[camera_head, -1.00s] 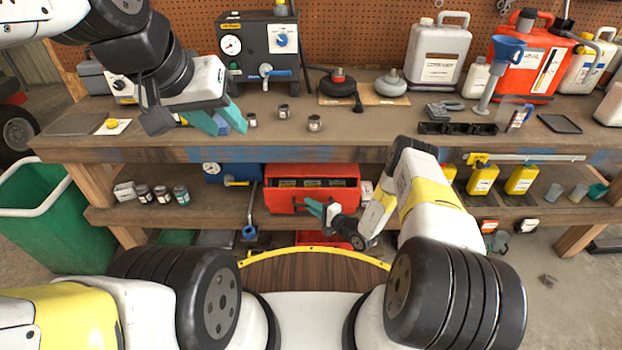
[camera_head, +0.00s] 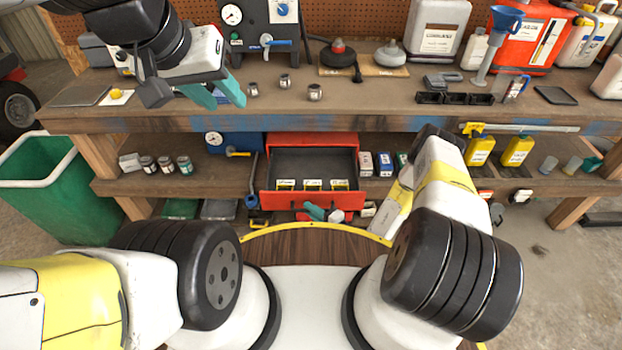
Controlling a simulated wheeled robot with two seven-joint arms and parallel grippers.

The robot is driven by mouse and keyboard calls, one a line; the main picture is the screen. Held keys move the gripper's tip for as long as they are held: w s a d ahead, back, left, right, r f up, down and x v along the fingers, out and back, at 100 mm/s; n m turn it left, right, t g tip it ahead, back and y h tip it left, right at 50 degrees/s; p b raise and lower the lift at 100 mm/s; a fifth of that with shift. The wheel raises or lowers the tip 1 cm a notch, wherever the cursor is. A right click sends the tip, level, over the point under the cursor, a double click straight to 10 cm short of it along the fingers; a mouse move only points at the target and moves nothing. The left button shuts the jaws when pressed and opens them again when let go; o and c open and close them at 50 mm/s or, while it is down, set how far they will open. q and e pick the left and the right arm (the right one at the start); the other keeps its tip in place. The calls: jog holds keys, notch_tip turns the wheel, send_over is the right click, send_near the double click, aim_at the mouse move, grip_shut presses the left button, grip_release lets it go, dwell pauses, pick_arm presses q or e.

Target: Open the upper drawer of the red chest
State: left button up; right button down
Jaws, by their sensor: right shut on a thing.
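The red chest (camera_head: 312,139) stands on the lower shelf of the workbench. The handle is hidden by the fingers. Below the drawer front, the rest of the chest is mostly hidden. My left gripper (camera_head: 215,93) is open and empty above the bench top at the left, well away from the chest.
The bench edge (camera_head: 300,122) overhangs the shelf. A green bin (camera_head: 45,195) stands on the left.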

jog(key=c, duration=1.5)
grip_release()
jog(key=shift+o, duration=0.2)
jog(key=shift+d, duration=0.1)
jog(key=v, duration=0.7)
jog(key=shift+s+d, duration=0.2)
jog(key=shift+s, duration=0.05)
